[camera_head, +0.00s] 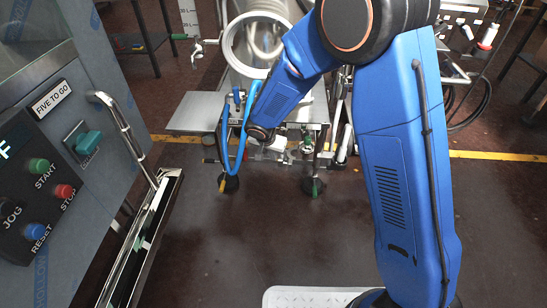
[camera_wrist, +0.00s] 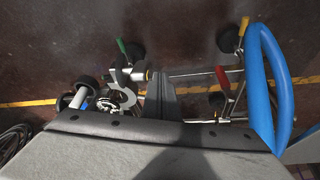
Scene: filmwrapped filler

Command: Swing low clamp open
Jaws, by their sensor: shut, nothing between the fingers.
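In the wrist view, my gripper (camera_wrist: 161,85) points away from the camera, its grey fingers together with nothing between them. Just left of the fingers is a silver curved clamp-like part (camera_wrist: 122,97), close to them; I cannot tell whether they touch. It looks like a C-shaped ring, partly cut off by my gripper body, and I cannot tell for sure that it is the low clamp or how far it is open. In the head view, my arm hides the gripper, and small metal fittings (camera_head: 281,146) show beside the wrist under the machine.
A blue hose (camera_head: 232,150) hangs beside my wrist; it also shows in the wrist view (camera_wrist: 268,85). A control panel (camera_head: 50,190) is at left. The floor in front is clear.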

